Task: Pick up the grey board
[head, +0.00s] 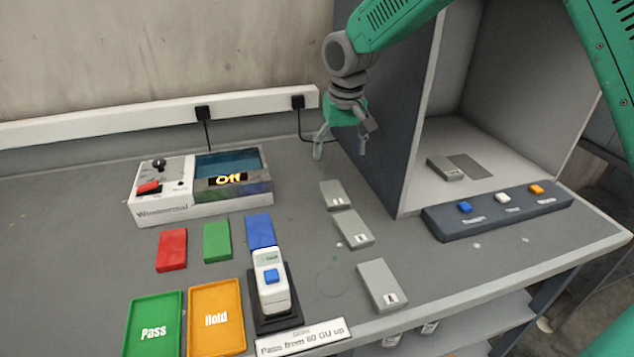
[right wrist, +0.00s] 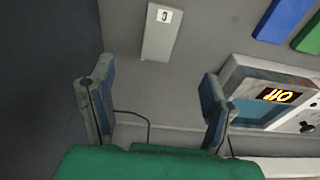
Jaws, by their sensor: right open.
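Three grey boards with small white labels lie apart on the bench in the head view: a back one (head: 331,195), a middle one (head: 353,229) and a front one (head: 382,286). A similar grey piece (head: 445,168) lies inside the open booth. My right gripper (head: 341,150) is open and empty, pointing down above the bench behind the back board. In the right wrist view, one labelled grey board (right wrist: 160,32) lies beyond the open fingers of my right gripper (right wrist: 152,95), not between them. My left gripper is not in view.
The grey booth (head: 385,120) stands close right of my right gripper. Red (head: 172,250), green (head: 217,241) and blue (head: 260,231) plates, Pass (head: 153,325) and Hold (head: 216,318) trays and a handheld device (head: 272,290) lie left of the boards.

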